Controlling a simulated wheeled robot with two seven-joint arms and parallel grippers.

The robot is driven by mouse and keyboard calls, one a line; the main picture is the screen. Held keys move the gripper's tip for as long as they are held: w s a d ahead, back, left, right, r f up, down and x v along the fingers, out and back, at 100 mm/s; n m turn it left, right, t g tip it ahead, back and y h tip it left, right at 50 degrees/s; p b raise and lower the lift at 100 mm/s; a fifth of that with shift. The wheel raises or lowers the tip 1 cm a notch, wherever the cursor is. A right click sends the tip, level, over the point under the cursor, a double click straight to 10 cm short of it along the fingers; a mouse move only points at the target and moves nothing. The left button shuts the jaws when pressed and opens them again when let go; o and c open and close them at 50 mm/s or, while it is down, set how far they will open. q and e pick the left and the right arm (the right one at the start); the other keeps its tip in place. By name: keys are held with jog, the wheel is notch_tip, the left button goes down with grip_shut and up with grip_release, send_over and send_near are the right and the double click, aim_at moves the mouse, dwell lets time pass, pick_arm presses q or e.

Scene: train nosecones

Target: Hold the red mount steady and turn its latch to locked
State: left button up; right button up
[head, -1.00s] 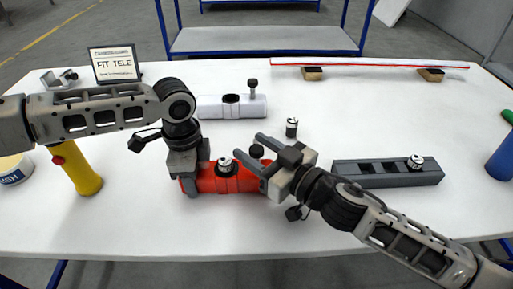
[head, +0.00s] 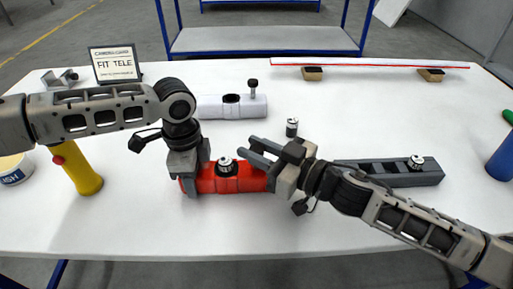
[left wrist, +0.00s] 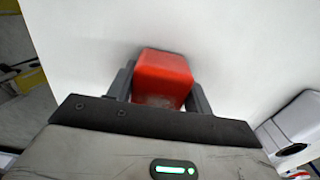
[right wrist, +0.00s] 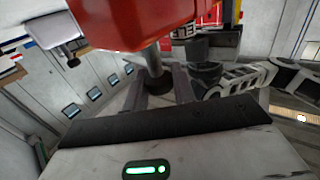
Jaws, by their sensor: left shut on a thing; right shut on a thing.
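The red mount (head: 245,181) lies at the table's front middle, with a silver part in its black round socket (head: 226,169). It also shows in the left wrist view (left wrist: 163,73) and fills the top of the right wrist view (right wrist: 130,20). My left gripper (head: 187,178) is shut on the mount's left end. My right gripper (head: 262,153) is at the mount's right end, shut on the latch. In the right wrist view the latch's grey post and dark knob (right wrist: 157,80) are between the fingers. The fingers hide the latch in the head view, so its setting cannot be told.
A white mount (head: 232,107) with an upright knob lies behind. A small silver part (head: 292,127) stands right of it. A dark grey rack (head: 390,176) is at the right, close to my right arm.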

jog(key=n+g+y, duration=0.1)
jog(key=n+g, duration=0.1)
jog(key=n+g+y, duration=0.1)
jog(key=g, duration=0.2)
jog(key=shift+w+n+y, duration=0.1)
jog(key=shift+n+y, duration=0.2)
jog(key=shift+n, duration=0.1)
jog(key=n+g+y, duration=0.1)
jog(key=n+g, duration=0.2)
jog(key=g, duration=0.2)
jog(key=n+g, duration=0.2)
jog(key=g, duration=0.2)
jog(key=n+g+h, duration=0.1)
jog(key=n+g, duration=0.2)
jog(key=g, duration=0.1)
jog(key=shift+a+n+h, duration=0.1)
jog(key=shift+n+h, duration=0.2)
jog(key=shift+n+g+h, duration=0.8)
jog(key=shift+n+g, duration=0.2)
jog(key=shift+g, duration=0.6)
jog(key=shift+s, duration=0.2)
jog(key=o, duration=1)
